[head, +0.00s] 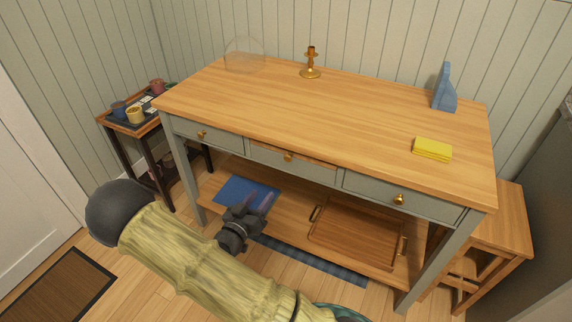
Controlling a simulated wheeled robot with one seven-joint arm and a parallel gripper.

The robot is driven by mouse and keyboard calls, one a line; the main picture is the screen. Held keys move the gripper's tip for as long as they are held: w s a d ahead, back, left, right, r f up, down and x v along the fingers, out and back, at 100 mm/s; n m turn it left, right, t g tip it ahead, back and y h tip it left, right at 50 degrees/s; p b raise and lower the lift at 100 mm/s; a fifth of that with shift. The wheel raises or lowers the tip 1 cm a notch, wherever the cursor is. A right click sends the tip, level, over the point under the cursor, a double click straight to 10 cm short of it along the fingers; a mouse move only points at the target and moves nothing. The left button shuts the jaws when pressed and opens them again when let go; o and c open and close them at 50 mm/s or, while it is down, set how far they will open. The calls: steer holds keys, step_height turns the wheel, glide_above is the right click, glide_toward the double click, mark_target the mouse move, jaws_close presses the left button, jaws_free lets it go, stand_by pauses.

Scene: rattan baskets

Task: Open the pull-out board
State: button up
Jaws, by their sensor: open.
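A wooden table with grey-green drawer fronts stands ahead. In the middle of its front, a thin wooden edge, apparently the pull-out board (312,159), shows just under the tabletop. A brass knob (288,156) sits at the middle section, close to that edge; whether it belongs to the board or the middle drawer (265,158) is hard to tell. My gripper (260,201) is open and empty, in front of the table and lower than the knob in the picture. It is apart from the knob and appears over the lower shelf.
The left drawer (222,138) and right drawer (425,205) look shut. On the tabletop (340,105) are a brass candlestick (311,65), a yellow block (432,149) and a blue bookend-like piece (444,90). A wooden tray (355,236) and blue mat (235,190) lie on the lower shelf.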

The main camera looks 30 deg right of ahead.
mark_target(287, 160)
steer(key=x, duration=1.7)
steer(key=shift+w+d, duration=0.15)
jaws_close()
